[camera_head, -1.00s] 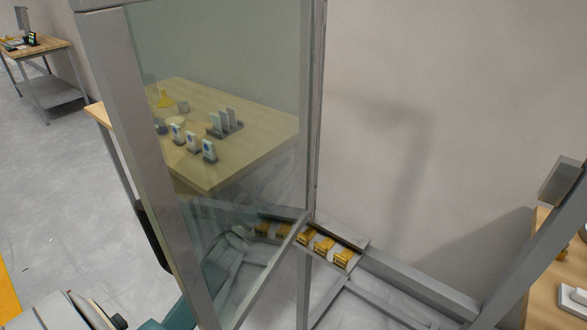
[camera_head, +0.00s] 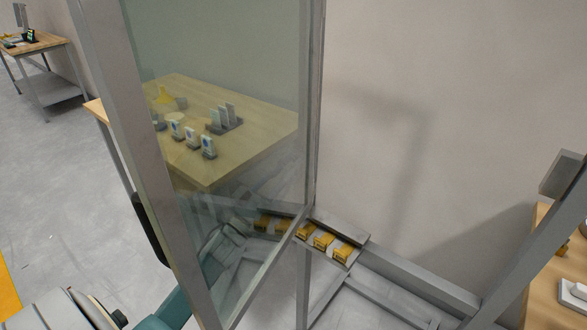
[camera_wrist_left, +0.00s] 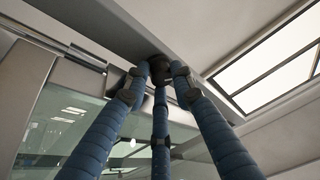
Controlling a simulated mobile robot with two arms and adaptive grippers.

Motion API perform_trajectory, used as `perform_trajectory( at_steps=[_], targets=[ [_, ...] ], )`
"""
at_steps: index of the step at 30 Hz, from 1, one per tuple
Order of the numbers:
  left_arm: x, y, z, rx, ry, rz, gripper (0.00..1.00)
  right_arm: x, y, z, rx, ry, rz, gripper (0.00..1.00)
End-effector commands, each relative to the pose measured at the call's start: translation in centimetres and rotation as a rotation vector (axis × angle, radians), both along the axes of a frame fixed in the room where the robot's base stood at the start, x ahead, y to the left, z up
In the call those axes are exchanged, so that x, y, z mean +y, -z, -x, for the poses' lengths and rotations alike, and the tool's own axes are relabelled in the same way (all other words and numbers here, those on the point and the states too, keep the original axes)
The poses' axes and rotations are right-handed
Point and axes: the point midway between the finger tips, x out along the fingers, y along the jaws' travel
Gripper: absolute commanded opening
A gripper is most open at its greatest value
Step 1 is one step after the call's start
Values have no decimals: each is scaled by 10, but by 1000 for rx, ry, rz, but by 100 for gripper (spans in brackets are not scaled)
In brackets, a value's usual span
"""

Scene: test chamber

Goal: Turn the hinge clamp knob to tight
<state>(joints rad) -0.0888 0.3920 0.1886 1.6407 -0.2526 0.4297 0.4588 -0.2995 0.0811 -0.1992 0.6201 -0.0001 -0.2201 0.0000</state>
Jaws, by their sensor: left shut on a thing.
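A dark round knob (camera_wrist_left: 159,65) sits on the underside of a grey metal frame bar (camera_wrist_left: 115,28) in the left wrist view. My left gripper (camera_wrist_left: 160,84) has three blue segmented fingers reaching up to it, closed around it with their tips against it. The fingers hide part of the knob, and its turn position cannot be read. In the head view a framed glass panel (camera_head: 225,100) stands in the foreground; the knob cannot be made out there. My left arm comes in at the lower left and continues behind the glass. My right gripper is not in view.
Yellow blocks (camera_head: 323,241) lie in a tray (camera_head: 338,228) on the low metal frame. A wooden table (camera_head: 255,140) with small upright items shows through the glass. Another table (camera_head: 540,275) stands at the right. Grey floor (camera_head: 60,150) is open at the left.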

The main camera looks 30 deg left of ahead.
Motion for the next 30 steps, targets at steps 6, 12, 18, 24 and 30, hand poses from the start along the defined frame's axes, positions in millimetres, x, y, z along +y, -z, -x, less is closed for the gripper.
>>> perform_trajectory(
  at_steps=[6, 12, 18, 24, 30],
  targets=[
    [3, -3, 0, -22, 1, -182, 0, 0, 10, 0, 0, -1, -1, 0],
    [5, -5, 0, -38, 0, -371, 0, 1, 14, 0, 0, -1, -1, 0],
    [6, -8, 0, -54, 1, -562, 0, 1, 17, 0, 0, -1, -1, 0],
    [7, -10, -1, -68, 1, -751, 0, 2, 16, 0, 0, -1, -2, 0],
    [8, -12, -1, -84, 1, -941, 0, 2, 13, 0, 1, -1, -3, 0]
  ],
)
